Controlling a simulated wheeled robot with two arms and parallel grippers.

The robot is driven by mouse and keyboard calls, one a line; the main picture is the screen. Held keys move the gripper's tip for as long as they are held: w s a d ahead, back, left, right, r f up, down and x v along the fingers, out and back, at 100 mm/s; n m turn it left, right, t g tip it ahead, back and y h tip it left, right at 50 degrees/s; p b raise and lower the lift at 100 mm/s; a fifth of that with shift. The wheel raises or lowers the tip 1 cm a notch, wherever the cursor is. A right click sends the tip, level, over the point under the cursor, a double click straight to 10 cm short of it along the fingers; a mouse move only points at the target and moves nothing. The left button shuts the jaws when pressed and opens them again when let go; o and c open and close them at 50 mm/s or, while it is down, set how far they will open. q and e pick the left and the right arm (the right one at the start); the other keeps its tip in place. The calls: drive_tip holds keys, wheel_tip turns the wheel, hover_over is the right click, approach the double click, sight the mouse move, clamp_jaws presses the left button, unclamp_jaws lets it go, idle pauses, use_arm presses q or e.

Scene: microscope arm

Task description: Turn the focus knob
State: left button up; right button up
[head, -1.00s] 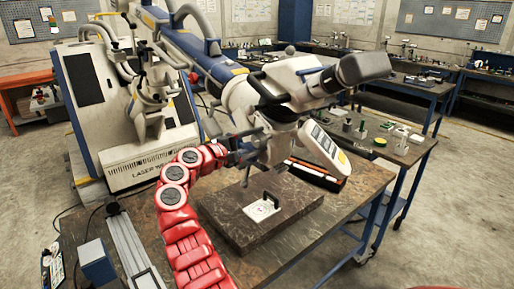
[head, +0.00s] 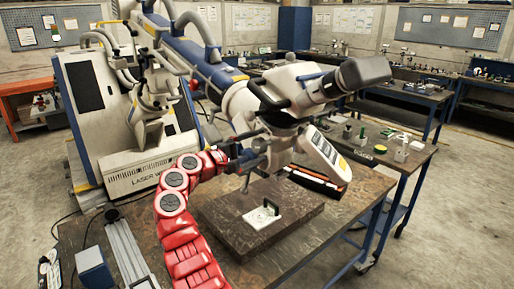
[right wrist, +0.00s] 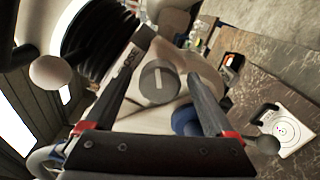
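The focus knob (right wrist: 158,82) is a grey round knob with a pale line on its face. It sits on the pale microscope body beside a printed label, partly legible. My right gripper (right wrist: 163,64) is open, with one dark finger on each side of the knob in the right wrist view. I cannot tell whether either finger touches it. In the head view my right gripper (head: 238,153) is at the left side of the microscope head (head: 292,92). I cannot make out the knob there. My left gripper is not in view.
A dark stone slab (head: 235,232) with a white slide holder (head: 264,213) lies on the workbench (head: 355,200) below the microscope. A laser cabinet (head: 92,100) stands behind on the left. A black and orange tray (head: 314,179) lies behind the slab.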

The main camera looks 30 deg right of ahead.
drive_tip(key=shift+a, duration=0.4)
drive_tip(key=s+a+b, duration=0.1)
drive_tip(key=a+b, duration=0.3)
drive_tip(key=a, duration=1.2)
drive_tip(key=shift+s+a, duration=0.15)
drive_tip(key=shift+a, duration=0.15)
